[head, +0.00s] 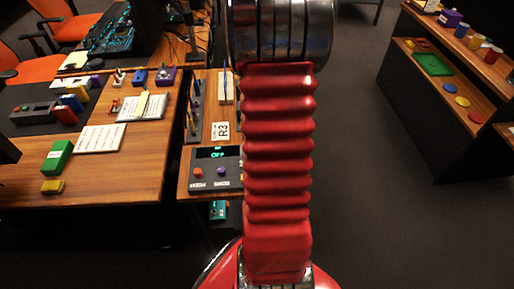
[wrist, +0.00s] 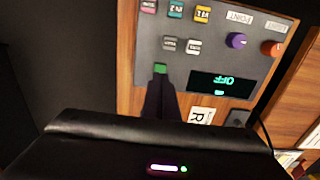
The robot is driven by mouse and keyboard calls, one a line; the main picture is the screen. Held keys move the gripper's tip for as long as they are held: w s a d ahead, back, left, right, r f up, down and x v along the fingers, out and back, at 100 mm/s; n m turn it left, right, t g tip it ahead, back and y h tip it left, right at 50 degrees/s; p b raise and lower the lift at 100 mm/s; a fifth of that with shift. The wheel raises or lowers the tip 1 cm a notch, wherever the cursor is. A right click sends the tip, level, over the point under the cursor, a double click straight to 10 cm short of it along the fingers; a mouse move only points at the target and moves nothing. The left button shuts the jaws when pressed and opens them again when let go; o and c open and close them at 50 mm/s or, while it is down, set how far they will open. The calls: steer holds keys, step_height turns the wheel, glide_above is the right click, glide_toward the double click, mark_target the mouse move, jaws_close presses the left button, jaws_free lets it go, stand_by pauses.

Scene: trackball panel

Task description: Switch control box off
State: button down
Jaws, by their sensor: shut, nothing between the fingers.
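The control box (head: 208,182) is a dark grey panel on the small wooden desk; my red arm covers its right part in the head view. Its display (head: 217,154) shows OFF in cyan letters. The wrist view shows the box (wrist: 208,61) upside down, with the display (wrist: 222,84) also reading OFF. A green button (wrist: 160,68) sits near the panel's edge. My gripper (wrist: 160,82) is shut and empty, its dark fingertips right at the green button. I cannot tell whether they touch it. The gripper is hidden in the head view.
The panel also has a purple knob (wrist: 237,41), an orange-red knob (wrist: 271,48) and several small coloured buttons. An R3 label (head: 222,131) lies behind the box. A desk with a green block (head: 57,157) stands left; a shelf (head: 452,75) stands right, with open floor between.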

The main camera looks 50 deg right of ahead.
steer(key=shift+r, duration=1.25)
steer(key=a+r+n+t, duration=0.2)
steer(key=a+r, duration=0.4)
steer(key=a, duration=0.6)
steer(key=s+a+r+n+t, duration=0.1)
steer(key=a+r+n, duration=0.3)
steer(key=a+r, duration=0.3)
steer(key=s+a+r+n+t, duration=0.1)
steer(key=a+r, duration=0.5)
steer(key=a, duration=1.1)
steer(key=n+t, duration=0.1)
steer(key=n, duration=0.1)
steer(key=shift+a+r+n+t, duration=0.3)
steer(key=shift+n, duration=0.1)
steer(key=shift+d, duration=0.15)
